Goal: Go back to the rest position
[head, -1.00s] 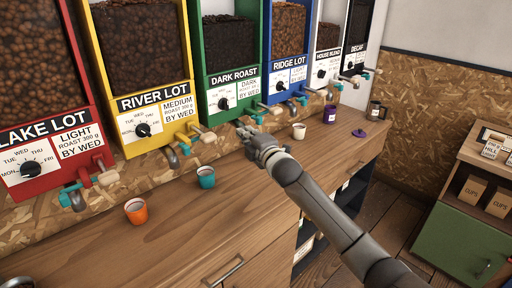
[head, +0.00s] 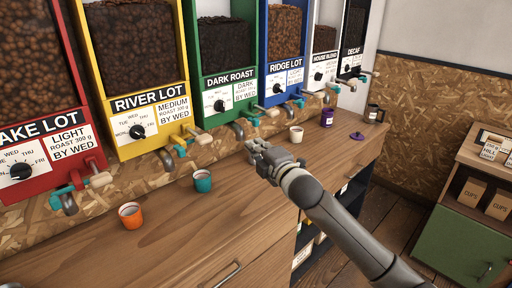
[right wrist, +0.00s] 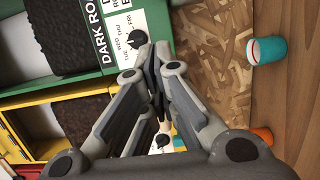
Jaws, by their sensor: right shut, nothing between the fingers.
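My right gripper (head: 255,149) is in the middle of the head view, shut and empty, above the wooden counter (head: 160,239). It points toward the dark roast dispenser (head: 226,85) and touches nothing that I can make out. In the right wrist view my right gripper (right wrist: 158,108) has its fingers together, with the dark roast panel (right wrist: 112,35) beyond them. My left gripper does not show.
An orange cup (head: 131,216), a teal cup (head: 203,181) and a cream cup (head: 296,134) stand on the counter. Dispensers with taps line the back.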

